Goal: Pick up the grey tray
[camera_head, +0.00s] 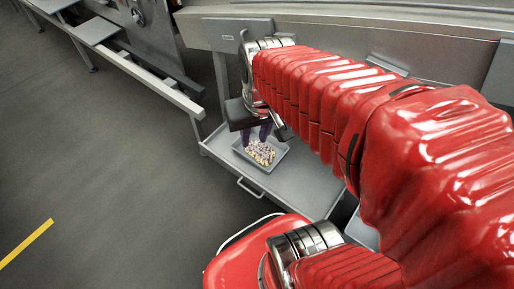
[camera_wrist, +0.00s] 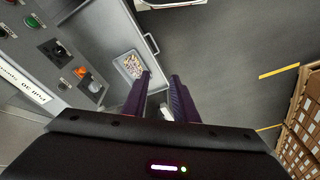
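The grey tray (camera_head: 282,157) holds a heap of small pale candies and sits on a grey pull-out shelf (camera_head: 310,191). My arm reaches over it from the right. My gripper (camera_head: 256,138) points down above the tray, and its dark fingers cover part of the tray's far side. In the wrist view the tray (camera_wrist: 119,62) lies to the left of the two purple fingers, not between them. The fingers (camera_wrist: 161,77) stand apart with a gap, open. I cannot tell how high they are above the tray.
A control panel (camera_wrist: 62,55) with buttons and a switch stands left in the wrist view. The shelf has a front handle (camera_head: 250,187). Part of another grey object (camera_head: 360,232) shows beneath my arm. Dark floor (camera_head: 120,170) is clear at left; stacked crates (camera_wrist: 303,125) stand at right.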

